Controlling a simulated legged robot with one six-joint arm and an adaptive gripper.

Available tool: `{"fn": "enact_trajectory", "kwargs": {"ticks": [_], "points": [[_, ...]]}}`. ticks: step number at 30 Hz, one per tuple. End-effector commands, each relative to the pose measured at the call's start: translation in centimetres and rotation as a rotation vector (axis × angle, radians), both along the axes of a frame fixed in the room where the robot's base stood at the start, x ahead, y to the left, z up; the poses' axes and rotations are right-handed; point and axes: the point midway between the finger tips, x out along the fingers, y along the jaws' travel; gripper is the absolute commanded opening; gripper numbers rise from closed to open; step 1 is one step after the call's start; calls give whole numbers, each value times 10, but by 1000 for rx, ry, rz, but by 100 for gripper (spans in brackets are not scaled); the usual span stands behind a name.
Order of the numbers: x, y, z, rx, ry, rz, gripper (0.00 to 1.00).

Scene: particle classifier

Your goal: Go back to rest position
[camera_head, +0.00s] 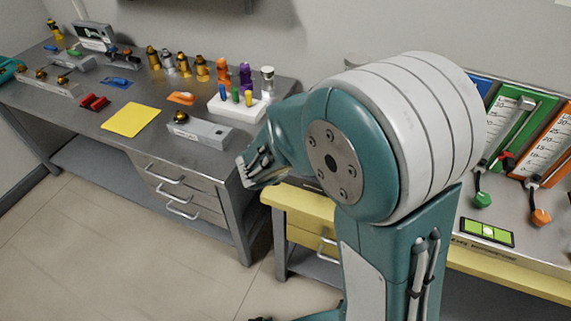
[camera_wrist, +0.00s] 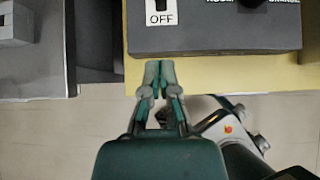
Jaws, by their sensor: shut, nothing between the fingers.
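My gripper (camera_wrist: 159,68) shows in the wrist view with its two fingertips close together and nothing between them. It is shut. Its tips appear just in front of the yellow bench edge (camera_wrist: 135,82), below a dark box with an OFF switch (camera_wrist: 162,18). Height above the floor is hard to judge. In the head view my large teal and grey arm fills the centre and right, and I cannot make out the fingertips there.
A grey metal table (camera_head: 75,116) at left carries bottles, coloured parts and a yellow sheet (camera_head: 131,119). A yellow bench (camera_head: 300,203) stands beside it. Right of my arm are a green lever panel (camera_head: 522,118) and an orange one (camera_head: 550,145). The tiled floor (camera_head: 90,240) at front left is clear.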

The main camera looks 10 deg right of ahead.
Motion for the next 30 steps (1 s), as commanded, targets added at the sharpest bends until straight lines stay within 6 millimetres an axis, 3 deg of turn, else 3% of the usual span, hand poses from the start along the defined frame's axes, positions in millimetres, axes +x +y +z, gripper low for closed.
{"fn": "enact_trajectory", "kwargs": {"ticks": [16,19,23,30], "points": [[-1,1,2,1,-1,-1,0],[-4,-5,10,32,-23,-54,0],[-22,-28,40,171,-115,-285,0],[-80,-67,94,549,-320,-857,0]]}}
